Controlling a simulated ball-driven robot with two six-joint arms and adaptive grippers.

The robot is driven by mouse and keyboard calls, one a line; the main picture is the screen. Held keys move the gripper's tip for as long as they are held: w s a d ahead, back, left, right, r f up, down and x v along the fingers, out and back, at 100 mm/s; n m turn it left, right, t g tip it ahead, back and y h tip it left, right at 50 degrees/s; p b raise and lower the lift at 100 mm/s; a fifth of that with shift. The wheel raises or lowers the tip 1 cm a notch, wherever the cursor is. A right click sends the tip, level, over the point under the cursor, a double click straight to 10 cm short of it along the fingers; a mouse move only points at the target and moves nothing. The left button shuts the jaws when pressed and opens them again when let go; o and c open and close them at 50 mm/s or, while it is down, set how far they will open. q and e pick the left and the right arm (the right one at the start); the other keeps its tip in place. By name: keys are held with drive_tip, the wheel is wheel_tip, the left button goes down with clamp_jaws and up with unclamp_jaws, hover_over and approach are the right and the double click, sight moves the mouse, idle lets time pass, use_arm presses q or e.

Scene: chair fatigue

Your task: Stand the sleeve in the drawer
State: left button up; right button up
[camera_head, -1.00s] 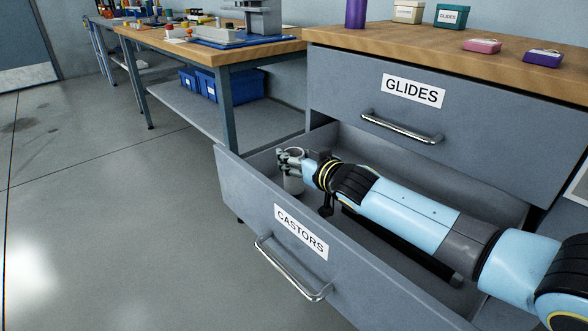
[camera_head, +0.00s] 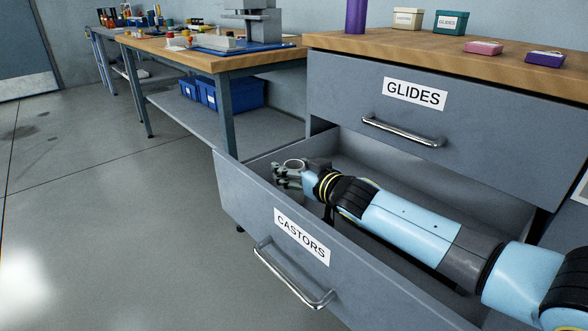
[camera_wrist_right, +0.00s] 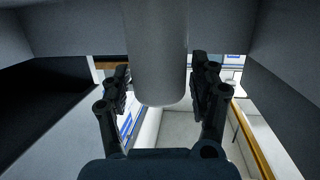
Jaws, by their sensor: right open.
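The sleeve (camera_head: 294,164) is a grey open-ended cylinder inside the open CASTORS drawer (camera_head: 232,190), near its far left corner. It appears upright, with its round rim up; its foot is hidden in the head view. My right gripper (camera_head: 282,175) is open, low in the drawer, with its fingers around the sleeve. In the right wrist view the sleeve (camera_wrist_right: 155,50) lies between the spread fingers of the gripper (camera_wrist_right: 160,80), and a small gap shows beside the right finger. I cannot tell whether the left finger touches it. My left gripper is not in view.
The shut GLIDES drawer (camera_head: 345,95) is just above and behind. The cabinet top (camera_head: 400,48) holds a purple cylinder (camera_head: 356,15) and several small boxes. A workbench (camera_head: 215,63) with blue bins (camera_head: 235,93) stands to the left. Floor in front is clear.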

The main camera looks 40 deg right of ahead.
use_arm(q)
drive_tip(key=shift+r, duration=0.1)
use_arm(e)
drive_tip(key=shift+r, duration=0.15)
drive_tip(key=shift+s, duration=0.4)
drive_tip(key=v, duration=0.1)
drive_tip(key=b+v, duration=0.1)
drive_tip(key=v, duration=0.1)
drive_tip(key=b+v, duration=0.1)
drive_tip(key=shift+s+f, duration=0.25)
use_arm(q)
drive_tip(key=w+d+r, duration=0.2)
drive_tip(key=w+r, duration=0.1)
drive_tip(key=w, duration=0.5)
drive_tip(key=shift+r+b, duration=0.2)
drive_tip(key=shift+b, duration=0.25)
use_arm(e)
drive_tip(key=v, duration=0.6)
drive_tip(key=shift+s+r, duration=0.35)
drive_tip(key=shift+a, duration=0.1)
